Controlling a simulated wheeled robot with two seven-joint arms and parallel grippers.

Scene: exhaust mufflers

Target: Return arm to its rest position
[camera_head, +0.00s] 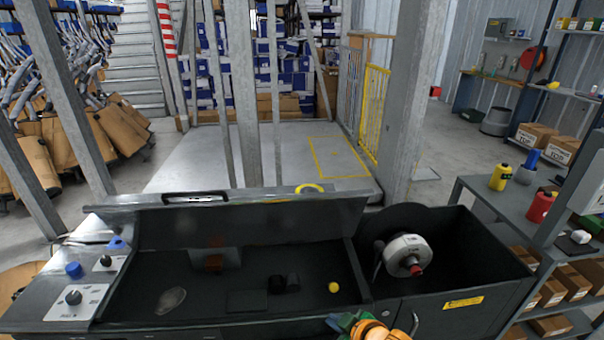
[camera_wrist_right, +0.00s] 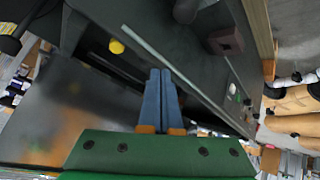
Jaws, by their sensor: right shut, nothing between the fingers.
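My right gripper (camera_wrist_right: 160,75) shows in the right wrist view with its two blue fingers side by side, shut, with nothing between them. In the head view only a small green and orange part of my right arm and gripper (camera_head: 345,321) shows at the bottom edge, in front of the dark workbench. Its fingertips are hard to make out there. The gripper appears apart from the things in the bench tray. My left gripper is not in view.
The dark workbench (camera_head: 245,245) spans the front, with a yellow ball (camera_head: 334,287), a clear oval piece (camera_head: 171,300) and dark blocks (camera_head: 285,283). A white and red wheel-like part (camera_head: 408,254) sits in the right bin. Shelving (camera_head: 478,192) stands at right.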

